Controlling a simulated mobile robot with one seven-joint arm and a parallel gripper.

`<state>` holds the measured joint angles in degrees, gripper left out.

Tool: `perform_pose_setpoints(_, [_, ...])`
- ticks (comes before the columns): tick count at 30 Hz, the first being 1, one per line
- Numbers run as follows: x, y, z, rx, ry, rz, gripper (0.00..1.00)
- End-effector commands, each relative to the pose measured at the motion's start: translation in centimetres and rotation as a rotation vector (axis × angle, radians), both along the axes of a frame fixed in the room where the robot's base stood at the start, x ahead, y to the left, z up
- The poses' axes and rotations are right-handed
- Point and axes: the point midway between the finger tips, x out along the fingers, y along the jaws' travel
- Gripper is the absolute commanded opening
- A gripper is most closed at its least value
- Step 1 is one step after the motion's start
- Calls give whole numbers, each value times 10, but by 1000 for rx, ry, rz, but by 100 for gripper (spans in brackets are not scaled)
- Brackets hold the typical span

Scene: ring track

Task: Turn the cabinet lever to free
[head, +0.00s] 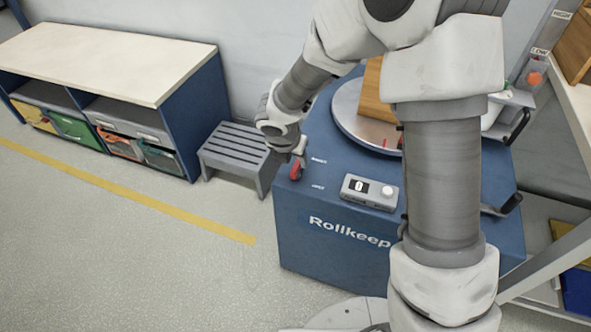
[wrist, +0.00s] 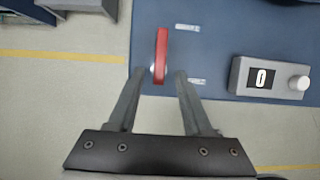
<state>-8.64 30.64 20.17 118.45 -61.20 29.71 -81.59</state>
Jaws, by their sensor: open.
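The cabinet (head: 320,232) is a blue box with "Rollkeep" lettering on its front. Its red lever (head: 296,170) sits at the left edge of the top, beside two small white labels too small to read surely. In the wrist view the lever (wrist: 161,55) points up and down the picture at the cabinet's edge. My gripper (wrist: 161,72) is open, with one finger on each side of the lever's near end; I cannot tell if either touches it. In the head view my gripper (head: 299,155) is at the lever and partly hides it.
A grey control box (head: 370,192) with a display and white knob stands right of the lever. A round plate (head: 347,110) bearing a wooden block (head: 374,95) is behind it. A grey step stool (head: 236,150) stands left of the cabinet. The floor at left is clear.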

Motion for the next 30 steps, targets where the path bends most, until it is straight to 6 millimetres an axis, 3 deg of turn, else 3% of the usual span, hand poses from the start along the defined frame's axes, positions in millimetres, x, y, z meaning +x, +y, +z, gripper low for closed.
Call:
perform_pose_setpoints(1, [3,-1,-13,0,2,0,50])
perform_pose_setpoints(6, [11,-3,-29,1,0,-1,50])
perform_pose_setpoints(18, [13,-5,-34,0,0,-1,50])
perform_pose_setpoints(27, [13,-5,-34,0,0,-1,0])
perform_pose_setpoints(30, [13,-5,-34,0,0,-1,0])
